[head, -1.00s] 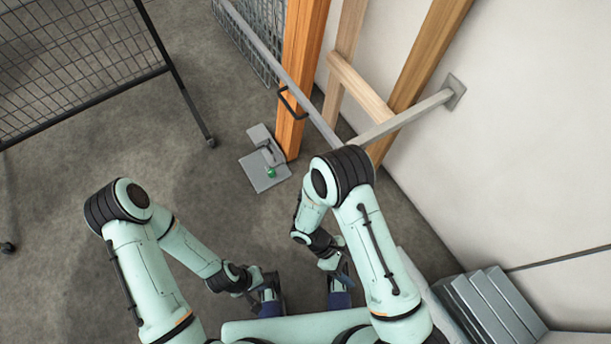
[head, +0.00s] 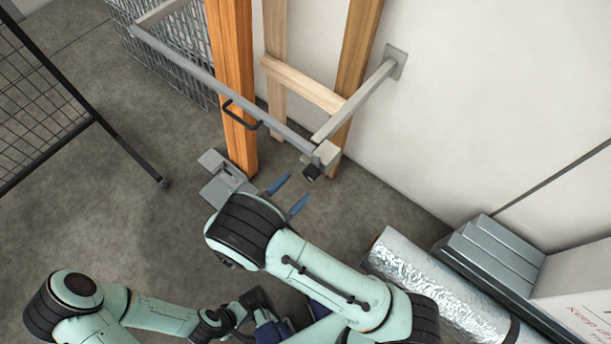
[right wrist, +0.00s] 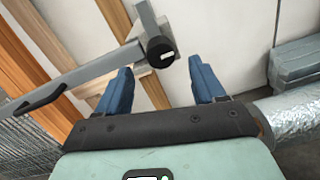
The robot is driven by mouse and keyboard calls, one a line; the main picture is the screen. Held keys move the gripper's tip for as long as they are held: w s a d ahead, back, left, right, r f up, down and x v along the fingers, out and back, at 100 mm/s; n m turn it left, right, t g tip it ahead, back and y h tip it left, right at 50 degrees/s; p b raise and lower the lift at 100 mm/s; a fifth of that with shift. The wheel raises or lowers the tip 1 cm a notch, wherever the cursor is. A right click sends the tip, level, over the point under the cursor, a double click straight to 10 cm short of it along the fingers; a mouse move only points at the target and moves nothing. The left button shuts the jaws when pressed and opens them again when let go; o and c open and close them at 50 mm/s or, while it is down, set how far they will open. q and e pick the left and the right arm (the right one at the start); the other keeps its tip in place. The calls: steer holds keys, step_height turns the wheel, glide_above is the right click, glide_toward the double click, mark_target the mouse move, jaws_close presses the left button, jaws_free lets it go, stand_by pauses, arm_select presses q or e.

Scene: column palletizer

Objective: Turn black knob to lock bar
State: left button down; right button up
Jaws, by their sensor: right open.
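The black knob (head: 311,172) sits at the right end of the grey bar (head: 215,85) in the head view, below a grey block at the corner. In the right wrist view the knob (right wrist: 159,50) shows its face with a pale mark, and the bar (right wrist: 85,74) runs off to the left. My right gripper (head: 289,191) is open and empty, its blue fingers a little short of the knob. In the wrist view its fingertips (right wrist: 162,70) lie either side of and below the knob, apart from it. My left gripper (head: 268,318) is low in the head view, partly hidden by my arm.
A black handle (head: 240,115) sticks out from the bar beside an orange wooden post (head: 232,90). A fixed grey arm (head: 355,100) joins the wall. A foil-wrapped roll (head: 430,280) and grey stacked panels (head: 490,260) lie at the right. A mesh panel (head: 45,120) stands left.

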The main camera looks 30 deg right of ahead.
mark_target(307, 176)
steer(key=shift+x, duration=2.7)
jaws_close()
